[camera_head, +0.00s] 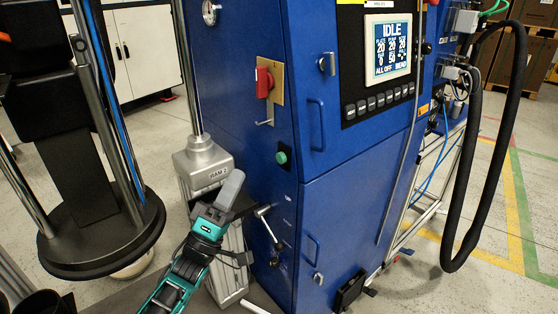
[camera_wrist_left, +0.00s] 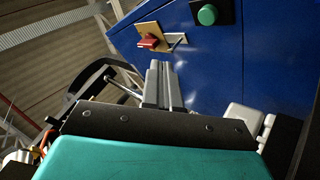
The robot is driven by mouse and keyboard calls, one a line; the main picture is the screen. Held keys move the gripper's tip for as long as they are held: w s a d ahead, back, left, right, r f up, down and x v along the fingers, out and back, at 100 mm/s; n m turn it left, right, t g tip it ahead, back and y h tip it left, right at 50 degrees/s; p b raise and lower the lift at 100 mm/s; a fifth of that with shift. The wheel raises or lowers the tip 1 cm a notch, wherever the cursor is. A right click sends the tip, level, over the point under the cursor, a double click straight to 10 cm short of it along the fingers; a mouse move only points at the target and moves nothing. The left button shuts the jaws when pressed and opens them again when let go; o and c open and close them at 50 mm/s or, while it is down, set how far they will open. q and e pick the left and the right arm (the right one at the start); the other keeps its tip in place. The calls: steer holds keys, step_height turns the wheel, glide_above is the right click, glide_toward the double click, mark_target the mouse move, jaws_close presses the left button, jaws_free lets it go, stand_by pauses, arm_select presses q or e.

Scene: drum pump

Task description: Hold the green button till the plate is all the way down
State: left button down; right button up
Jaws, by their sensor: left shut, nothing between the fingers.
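The green button (camera_head: 281,158) is a round push button in a dark mount on the blue cabinet's narrow side. It also shows at the top of the left wrist view (camera_wrist_left: 207,15). My left gripper (camera_head: 233,182) is shut and empty, its grey fingers left of the button and a little lower, apart from it. The shut fingers also show in the left wrist view (camera_wrist_left: 160,84), pointing toward the cabinet. A round black plate (camera_head: 80,262) hangs at the lower left between upright posts, with a pale underside. My right gripper is not in view.
The blue cabinet (camera_head: 345,205) carries a screen (camera_head: 387,46) reading IDLE. A red switch (camera_head: 263,82) sits above the button and a lever with a black knob (camera_head: 278,247) below it. A metal block marked RAM 2 (camera_head: 203,160) stands behind my gripper. A black hose hangs right.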

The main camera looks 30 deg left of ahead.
mark_target(281, 158)
arm_select(q)
steer(key=w+d+b, duration=0.2)
steer(key=w, duration=0.4)
steer(key=shift+w+d, duration=0.3)
steer(key=shift+d, duration=0.05)
steer(key=shift+w, duration=0.1)
stand_by(1.7)
steer(key=shift+w+d+b, duration=0.15)
steer(key=shift+w+b, duration=0.15)
